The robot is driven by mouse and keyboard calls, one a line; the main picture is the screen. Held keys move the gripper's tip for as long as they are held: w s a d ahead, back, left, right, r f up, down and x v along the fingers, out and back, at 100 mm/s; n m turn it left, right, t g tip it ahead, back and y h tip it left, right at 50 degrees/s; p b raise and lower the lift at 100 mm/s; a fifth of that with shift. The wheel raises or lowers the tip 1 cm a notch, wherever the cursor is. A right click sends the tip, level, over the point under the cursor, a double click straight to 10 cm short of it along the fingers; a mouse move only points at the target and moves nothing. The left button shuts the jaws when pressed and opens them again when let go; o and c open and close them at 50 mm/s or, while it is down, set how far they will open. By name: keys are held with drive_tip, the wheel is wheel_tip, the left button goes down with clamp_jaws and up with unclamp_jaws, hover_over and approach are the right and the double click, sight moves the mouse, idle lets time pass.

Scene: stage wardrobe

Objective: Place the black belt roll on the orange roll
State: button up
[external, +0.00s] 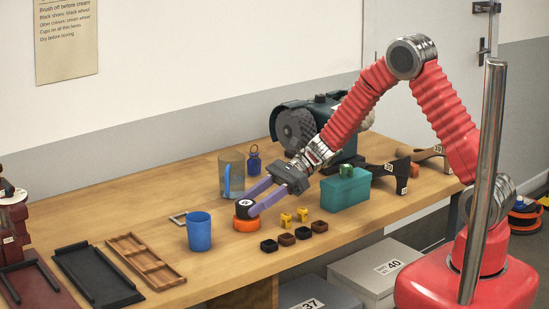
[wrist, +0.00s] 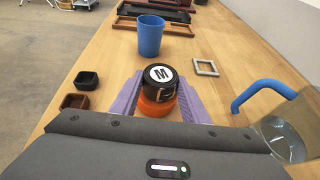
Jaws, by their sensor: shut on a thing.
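The black belt roll (wrist: 160,76), with a white M disc on top, sits on the orange roll (wrist: 157,107) in the wrist view, and the two look touching. In the external view the black roll (external: 244,207) shows above the orange roll (external: 245,223) on the table. My gripper (external: 246,205) has purple fingers on both sides of the black roll and is shut on it. The fingers (wrist: 158,98) also show in the wrist view. Part of the orange roll is hidden by the black roll.
A blue cup (external: 199,231) stands close to the left of the rolls, with a metal square frame (external: 179,218) behind it. A clear jug (external: 232,175) stands behind. A teal box (external: 345,190) is farther right.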

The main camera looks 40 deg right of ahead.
drive_tip(key=shift+f, duration=0.2)
drive_tip(key=shift+f, duration=0.1)
drive_tip(key=o, duration=1.1)
drive_tip(key=shift+d+r, duration=0.35)
drive_tip(key=shift+d, duration=0.2)
drive_tip(key=w+v, duration=0.1)
drive_tip(key=v, duration=0.9)
drive_tip(key=shift+s+d, duration=0.4)
drive_tip(key=shift+s, duration=0.15)
drive_tip(key=shift+r, duration=0.1)
